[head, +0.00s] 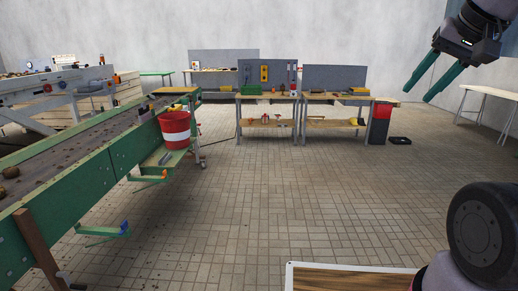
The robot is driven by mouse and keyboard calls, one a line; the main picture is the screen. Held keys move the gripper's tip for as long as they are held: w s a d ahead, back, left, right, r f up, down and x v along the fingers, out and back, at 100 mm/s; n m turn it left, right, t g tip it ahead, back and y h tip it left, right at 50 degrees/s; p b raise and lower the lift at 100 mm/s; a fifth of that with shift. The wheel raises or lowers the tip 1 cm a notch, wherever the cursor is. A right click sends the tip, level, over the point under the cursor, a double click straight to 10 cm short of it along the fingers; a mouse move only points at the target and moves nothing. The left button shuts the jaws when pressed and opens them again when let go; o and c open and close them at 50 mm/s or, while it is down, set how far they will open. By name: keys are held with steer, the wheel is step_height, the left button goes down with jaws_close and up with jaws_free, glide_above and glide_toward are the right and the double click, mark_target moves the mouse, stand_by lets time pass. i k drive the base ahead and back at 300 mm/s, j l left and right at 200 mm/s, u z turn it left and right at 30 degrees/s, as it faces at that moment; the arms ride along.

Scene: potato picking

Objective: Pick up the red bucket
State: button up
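The red bucket (175,128) has a white band around its middle. It stands upright on a small green-edged shelf at the side of the long green conveyor, left of the picture's centre. My gripper (422,84) is raised at the upper right, far to the right of the bucket. Its two teal fingers are apart, with nothing between them.
The green conveyor (70,195) runs along the left with several potatoes on its belt. Workbenches (268,97) with tools stand at the back. A red and black bin (380,124) stands right of them. The tiled floor (270,190) in the middle is clear. A wooden-topped surface (350,279) is at the bottom.

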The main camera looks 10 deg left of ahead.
mark_target(176, 127)
steer(key=i+j+u, duration=0.2)
steer(key=i, duration=0.5)
steer(key=i+l+u, duration=0.2)
steer(key=i, duration=0.45)
steer(key=i+u, duration=0.2)
steer(key=i, duration=0.5)
steer(key=i+j+u, duration=0.15)
steer(key=i+u, duration=0.2)
steer(key=i, duration=0.2)
steer(key=i+u, duration=0.35)
steer(key=i, duration=0.25)
steer(key=i+l+u, duration=0.2)
steer(key=i+u, duration=0.15)
steer(key=i, duration=0.2)
steer(key=i+l+u, duration=0.35)
steer(key=i, duration=0.15)
